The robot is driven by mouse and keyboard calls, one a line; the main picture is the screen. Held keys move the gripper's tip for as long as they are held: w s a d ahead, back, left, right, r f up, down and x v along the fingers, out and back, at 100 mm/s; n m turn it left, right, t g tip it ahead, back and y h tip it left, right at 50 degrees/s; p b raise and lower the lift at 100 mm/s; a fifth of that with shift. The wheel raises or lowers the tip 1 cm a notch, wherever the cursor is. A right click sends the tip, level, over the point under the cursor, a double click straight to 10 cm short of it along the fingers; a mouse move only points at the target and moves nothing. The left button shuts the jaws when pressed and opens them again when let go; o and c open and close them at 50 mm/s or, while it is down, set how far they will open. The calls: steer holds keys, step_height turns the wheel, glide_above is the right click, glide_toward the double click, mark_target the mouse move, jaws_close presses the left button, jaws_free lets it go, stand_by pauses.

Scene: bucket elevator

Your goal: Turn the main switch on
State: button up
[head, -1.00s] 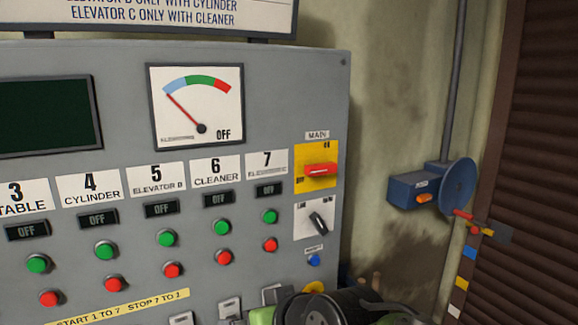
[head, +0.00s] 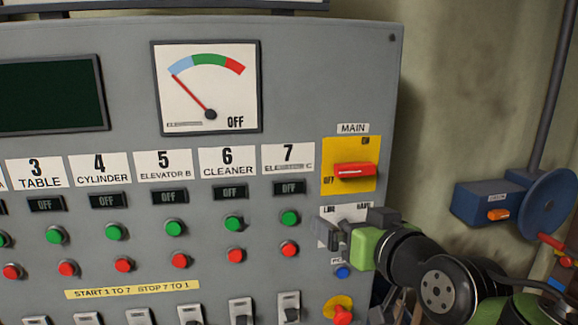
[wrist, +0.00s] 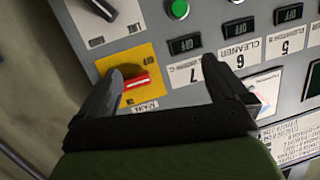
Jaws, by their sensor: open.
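The main switch (head: 354,170) is a red handle on a yellow plate (head: 340,186) at the right side of the grey panel, under the MAIN label. Its handle lies horizontal, its left end toward the OFF mark. In the wrist view the red handle (wrist: 137,82) shows upside down on its yellow plate, beside the left finger and partly between the fingers. My gripper (head: 341,230) is open and empty, just below the switch, in front of the LINE/HAND selector, which it partly hides. In the wrist view the open fingers of my gripper (wrist: 165,85) point at the panel.
The grey panel (head: 120,165) carries green and red buttons, OFF displays and a gauge (head: 206,86) marked OFF. A blue button (head: 342,272) and a red knob on yellow (head: 341,314) sit below the switch. A blue box with a wheel (head: 545,205) is on the wall at right.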

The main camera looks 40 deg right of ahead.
mark_target(358, 167)
steer(key=s+d+r+t+h, duration=0.1)
steer(key=s+d+r+h, duration=0.25)
steer(key=s+r, duration=0.2)
steer(key=x, duration=0.5)
steer(key=p+x, duration=0.1)
steer(key=x, duration=0.4)
steer(key=p+x, duration=0.1)
steer(key=x, duration=0.4)
steer(key=shift+w+d+f, duration=0.1)
steer(key=shift+d+f, duration=0.2)
steer(key=shift+d, duration=0.05)
steer(key=c, duration=0.8)
steer(key=shift+m, duration=0.3)
